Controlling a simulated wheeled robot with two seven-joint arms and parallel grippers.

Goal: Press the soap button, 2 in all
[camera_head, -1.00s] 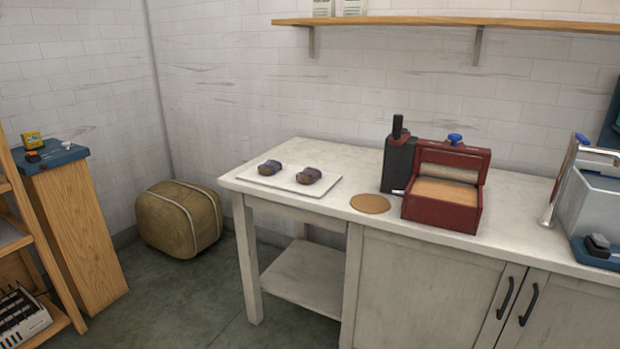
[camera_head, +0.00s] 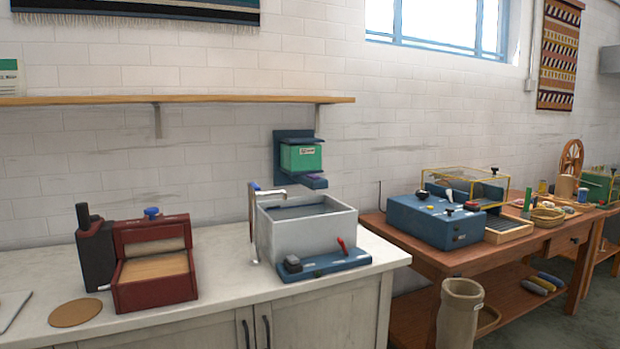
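The soap dispenser (camera_head: 301,157) is on the white brick wall above the sink. It has a green tank and a dark blue back plate. Neither of my grippers is in view.
A red box (camera_head: 153,268) and a black device (camera_head: 95,250) stand on the white counter (camera_head: 228,285). A blue panel with a red lever (camera_head: 325,262) lies before the sink. A wooden bench (camera_head: 440,262) with a blue machine stands to the right.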

